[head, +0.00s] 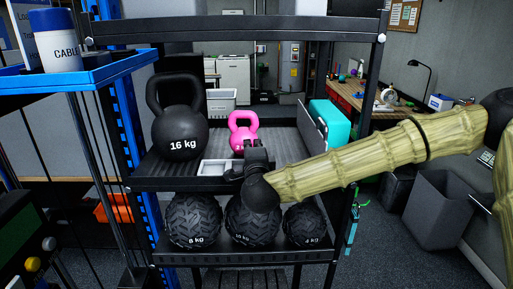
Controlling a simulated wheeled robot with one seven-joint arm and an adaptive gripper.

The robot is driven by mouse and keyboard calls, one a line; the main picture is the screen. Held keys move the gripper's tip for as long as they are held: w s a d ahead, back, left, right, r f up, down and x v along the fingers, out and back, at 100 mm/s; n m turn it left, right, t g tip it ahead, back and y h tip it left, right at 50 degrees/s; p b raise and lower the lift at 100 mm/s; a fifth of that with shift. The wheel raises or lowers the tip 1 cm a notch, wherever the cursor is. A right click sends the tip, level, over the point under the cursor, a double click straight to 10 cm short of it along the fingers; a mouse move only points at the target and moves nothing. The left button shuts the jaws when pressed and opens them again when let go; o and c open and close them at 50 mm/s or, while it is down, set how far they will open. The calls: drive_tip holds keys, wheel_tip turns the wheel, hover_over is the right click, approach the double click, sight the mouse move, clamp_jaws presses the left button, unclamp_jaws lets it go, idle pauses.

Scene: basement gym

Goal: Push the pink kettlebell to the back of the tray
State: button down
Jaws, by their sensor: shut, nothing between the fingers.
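The pink kettlebell (243,128) stands upright on the upper shelf tray (280,143) of a black rack, right of the large black kettlebell (180,143) marked 16 kg. My gripper (255,150) is shut and empty at the front of this tray. It is in front of the pink kettlebell and covers its lower right part. I cannot tell whether the fingertips touch it. Bare ribbed tray surface shows to the right of the pink kettlebell and behind it.
A small grey open box (217,167) sits at the tray's front edge, left of my gripper. A teal case (331,123) stands at the tray's right side. Several black balls (193,220) fill the shelf below. A top shelf (240,27) spans above.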

sight(251, 135)
drive_tip(key=shift+w+a+p, duration=0.1)
drive_tip(key=shift+w+p, duration=0.6)
drive_tip(key=shift+w, duration=1)
